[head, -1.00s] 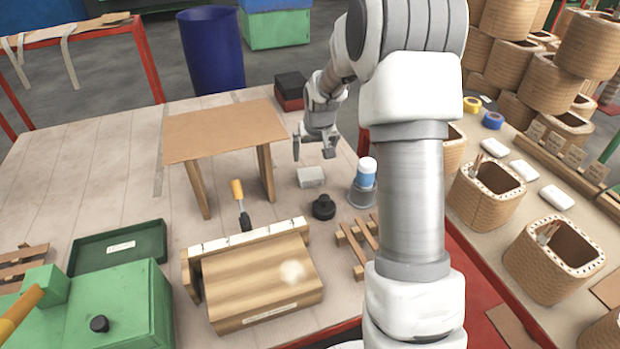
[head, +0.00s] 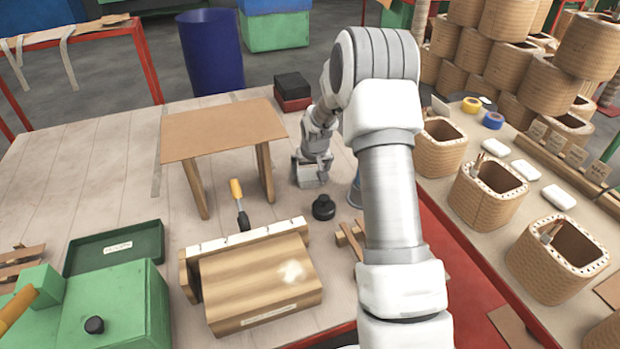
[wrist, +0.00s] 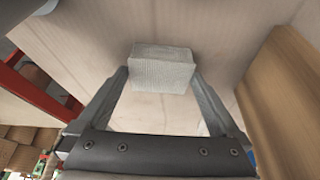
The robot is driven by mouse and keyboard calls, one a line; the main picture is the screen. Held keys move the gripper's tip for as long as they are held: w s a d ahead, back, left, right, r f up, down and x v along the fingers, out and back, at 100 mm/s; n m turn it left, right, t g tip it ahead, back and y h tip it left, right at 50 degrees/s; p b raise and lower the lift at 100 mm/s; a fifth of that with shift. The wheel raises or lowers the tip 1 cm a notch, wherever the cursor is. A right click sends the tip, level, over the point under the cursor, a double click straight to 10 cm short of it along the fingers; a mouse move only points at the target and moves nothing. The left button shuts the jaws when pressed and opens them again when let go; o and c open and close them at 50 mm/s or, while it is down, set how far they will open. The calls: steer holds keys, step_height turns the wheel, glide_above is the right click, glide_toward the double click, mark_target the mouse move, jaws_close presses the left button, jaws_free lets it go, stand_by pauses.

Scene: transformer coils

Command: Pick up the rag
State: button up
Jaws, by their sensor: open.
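The rag (wrist: 162,68) is a small, pale grey folded block with a woven texture, lying on the table. In the wrist view it lies at the far end of my gripper (wrist: 160,80), roughly between the two fingertips. The fingers are apart, one on each side of it, and I cannot tell whether they touch it. In the head view my gripper (head: 311,178) is low over the table, with the rag (head: 311,173) partly hidden by the fingers.
A small wooden stand (head: 222,130) is close on the left. A black knobbed object (head: 323,207) stands just in front, and a blue bottle, mostly hidden by my arm, to the right. A wooden block fixture (head: 255,280) is nearer. Dark and red boxes (head: 293,92) stand behind.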

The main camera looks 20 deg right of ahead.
mark_target(310, 175)
steer(key=c, duration=1)
steer(key=shift+o, duration=0.2)
steer(key=shift+r, duration=0.1)
step_height(310, 175, up, 10)
steer(key=p, duration=0.1)
